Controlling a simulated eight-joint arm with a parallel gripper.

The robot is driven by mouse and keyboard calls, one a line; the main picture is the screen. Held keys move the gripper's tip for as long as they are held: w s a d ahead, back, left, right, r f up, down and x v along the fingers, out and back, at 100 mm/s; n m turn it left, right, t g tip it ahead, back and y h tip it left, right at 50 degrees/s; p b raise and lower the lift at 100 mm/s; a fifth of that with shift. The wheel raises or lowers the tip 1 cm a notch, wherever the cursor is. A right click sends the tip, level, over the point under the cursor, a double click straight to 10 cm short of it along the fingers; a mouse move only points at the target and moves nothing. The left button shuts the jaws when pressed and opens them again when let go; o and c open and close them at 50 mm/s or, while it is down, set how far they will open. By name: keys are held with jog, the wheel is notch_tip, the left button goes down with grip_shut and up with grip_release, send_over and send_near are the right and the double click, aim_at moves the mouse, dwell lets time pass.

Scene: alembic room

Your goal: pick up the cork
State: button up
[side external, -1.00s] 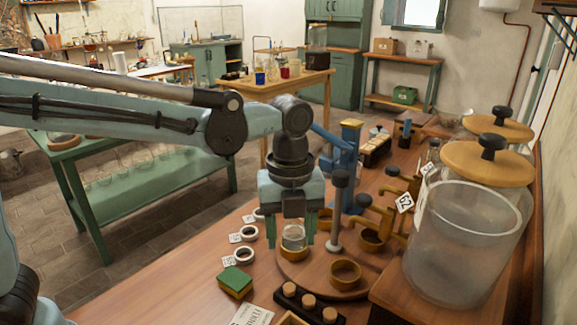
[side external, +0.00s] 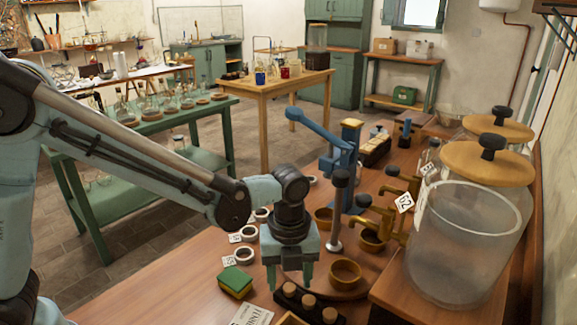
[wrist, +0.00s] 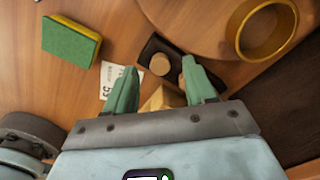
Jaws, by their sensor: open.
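Several light brown corks stand in a dark holder (side external: 312,312) near the front edge of the wooden bench. In the side view one cork (side external: 308,300) shows in the middle and another cork (side external: 329,315) at the right end. My gripper (side external: 289,279) is open and points down just above the holder's left end. In the wrist view one cork (wrist: 160,64) shows between the fingertips of my gripper (wrist: 160,70), with nothing gripped. My right finger partly hides a second cork there.
A green-and-yellow sponge (side external: 235,282) lies left of the holder. A brass ring-shaped cup (side external: 345,272) stands on the round wooden board behind it. A printed card (side external: 252,315) and a wooden box (side external: 292,319) are in front. A large glass jar (side external: 462,240) stands to the right.

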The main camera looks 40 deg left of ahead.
jog(key=shift+f, duration=0.9)
grip_shut()
